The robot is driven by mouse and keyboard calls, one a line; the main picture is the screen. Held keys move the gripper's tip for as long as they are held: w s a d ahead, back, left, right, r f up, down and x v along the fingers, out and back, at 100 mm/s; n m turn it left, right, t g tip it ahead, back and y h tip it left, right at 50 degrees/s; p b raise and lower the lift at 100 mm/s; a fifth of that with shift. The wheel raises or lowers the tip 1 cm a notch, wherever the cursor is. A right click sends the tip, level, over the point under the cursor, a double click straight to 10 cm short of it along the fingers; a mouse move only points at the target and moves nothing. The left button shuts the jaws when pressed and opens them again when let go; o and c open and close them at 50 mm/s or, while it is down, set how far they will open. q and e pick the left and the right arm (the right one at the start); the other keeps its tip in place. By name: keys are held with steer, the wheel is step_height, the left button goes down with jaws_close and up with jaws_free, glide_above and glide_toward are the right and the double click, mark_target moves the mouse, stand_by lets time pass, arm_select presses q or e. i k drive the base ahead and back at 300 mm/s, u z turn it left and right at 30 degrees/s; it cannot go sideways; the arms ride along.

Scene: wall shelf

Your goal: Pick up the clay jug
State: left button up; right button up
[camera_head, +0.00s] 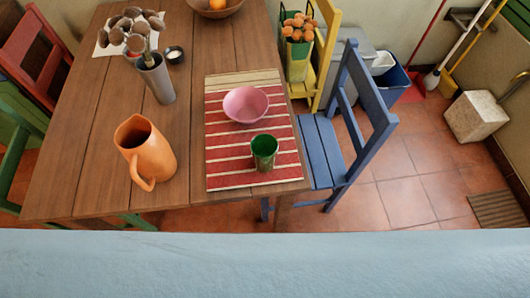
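The clay jug (149,150) is orange and stands upright on the left part of the wooden table (195,140), near its front edge. Its open mouth faces up and its handle points toward the front of the picture. Neither of my grippers shows in the head view. Nothing touches the jug.
A striped red mat (225,170) right of the jug holds a pink bowl (246,104) and a green cup (264,151). A grey vase (156,80) stands behind the jug. A blue chair (318,145) is at the table's right. A pale blue surface (265,265) spans the front.

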mark_target(147, 152)
steer(key=u, duration=1.8)
steer(key=k, duration=0.65)
steer(key=u, duration=0.2)
